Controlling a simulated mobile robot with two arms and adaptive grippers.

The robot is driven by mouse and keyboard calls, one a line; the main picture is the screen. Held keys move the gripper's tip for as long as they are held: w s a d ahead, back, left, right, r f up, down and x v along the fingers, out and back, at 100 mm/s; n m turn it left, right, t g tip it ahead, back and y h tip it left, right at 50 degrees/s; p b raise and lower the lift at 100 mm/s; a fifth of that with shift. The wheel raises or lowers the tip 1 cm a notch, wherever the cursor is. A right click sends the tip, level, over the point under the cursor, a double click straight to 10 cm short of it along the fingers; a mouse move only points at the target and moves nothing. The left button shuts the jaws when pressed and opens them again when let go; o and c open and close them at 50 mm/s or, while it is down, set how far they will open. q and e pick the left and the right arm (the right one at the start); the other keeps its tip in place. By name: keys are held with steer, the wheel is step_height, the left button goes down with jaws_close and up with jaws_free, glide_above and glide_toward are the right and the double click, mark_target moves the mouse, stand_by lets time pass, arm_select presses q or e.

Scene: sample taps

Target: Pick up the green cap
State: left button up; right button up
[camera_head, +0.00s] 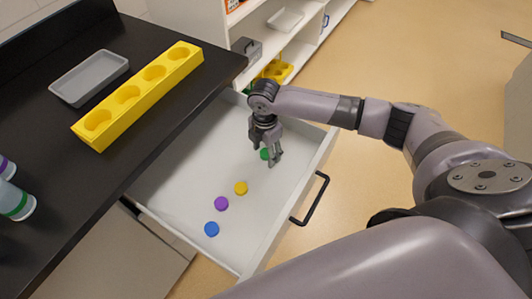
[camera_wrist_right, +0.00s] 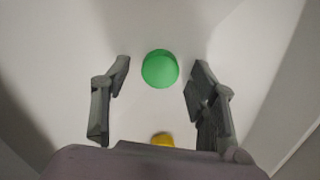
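The green cap (camera_head: 265,154) lies on the floor of the open white drawer (camera_head: 170,180), toward its far end. It also shows in the right wrist view (camera_wrist_right: 160,69), round and bright green. My right gripper (camera_head: 271,160) points down into the drawer over the cap and partly covers it in the head view. In the right wrist view its fingers (camera_wrist_right: 160,75) are spread apart, one on each side of the cap, with gaps on both sides. Nothing is between the fingers except the cap below. My left gripper is not in view.
Yellow (camera_head: 241,188), purple (camera_head: 221,203) and blue (camera_head: 211,229) caps lie in a row nearer in the drawer. The drawer walls stand close around my right gripper. A yellow holder (camera_head: 140,95) and grey tray (camera_head: 90,77) stand on the black counter (camera_head: 60,140).

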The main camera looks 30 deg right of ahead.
steer(key=c, duration=0.8)
steer(key=shift+o, duration=0.2)
